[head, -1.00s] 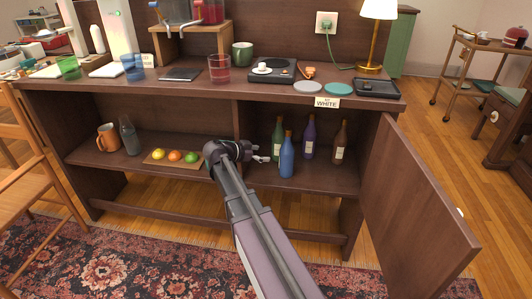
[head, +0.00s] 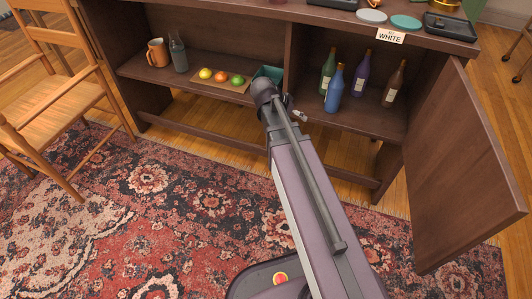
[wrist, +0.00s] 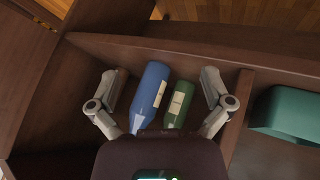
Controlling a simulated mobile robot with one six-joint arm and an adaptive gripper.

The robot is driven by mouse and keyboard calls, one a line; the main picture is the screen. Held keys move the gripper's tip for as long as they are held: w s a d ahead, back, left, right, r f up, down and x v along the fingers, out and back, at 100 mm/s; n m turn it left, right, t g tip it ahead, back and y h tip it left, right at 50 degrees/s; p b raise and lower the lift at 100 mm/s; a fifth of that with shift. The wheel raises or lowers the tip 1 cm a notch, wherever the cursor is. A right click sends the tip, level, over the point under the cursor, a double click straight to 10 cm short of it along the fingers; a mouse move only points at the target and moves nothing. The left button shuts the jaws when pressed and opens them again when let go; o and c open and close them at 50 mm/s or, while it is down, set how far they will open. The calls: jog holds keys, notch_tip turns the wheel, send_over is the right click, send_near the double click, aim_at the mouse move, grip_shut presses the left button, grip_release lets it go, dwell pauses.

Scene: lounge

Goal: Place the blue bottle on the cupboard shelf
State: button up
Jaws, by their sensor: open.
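The blue bottle (head: 333,91) stands upright on the shelf in the right compartment of the open cupboard (head: 380,125), in front of the green bottle (head: 327,72). My gripper (head: 300,115) is left of it at the shelf's front, by the divider, and is small in the head view. In the wrist view my gripper (wrist: 165,74) is open, its fingers spread wide. The blue bottle (wrist: 152,88) and the green bottle (wrist: 179,103) show between the fingers, with no visible grip on either. The lower ends of both bottles' images are partly hidden by the gripper body.
A purple bottle (head: 361,74) and a brown bottle (head: 394,84) stand to the right. A teal box (head: 268,73) is left of the divider, near a board of fruit (head: 220,85), a grey bottle and a mug. The open door (head: 465,165) juts out at right. A chair (head: 60,95) is at left.

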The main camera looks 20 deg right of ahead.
jog(key=s+a+f+n+y, duration=0.4)
jog(key=s+a+n+y, duration=0.3)
jog(key=s+a+n, duration=0.3)
jog(key=a, duration=0.3)
jog(key=shift+a+y, duration=0.3)
jog(key=shift+y, duration=0.1)
notch_tip(320, 180, up, 6)
jog(key=p, duration=0.5)
jog(key=shift+f+p, duration=0.2)
jog(key=shift+p, duration=0.15)
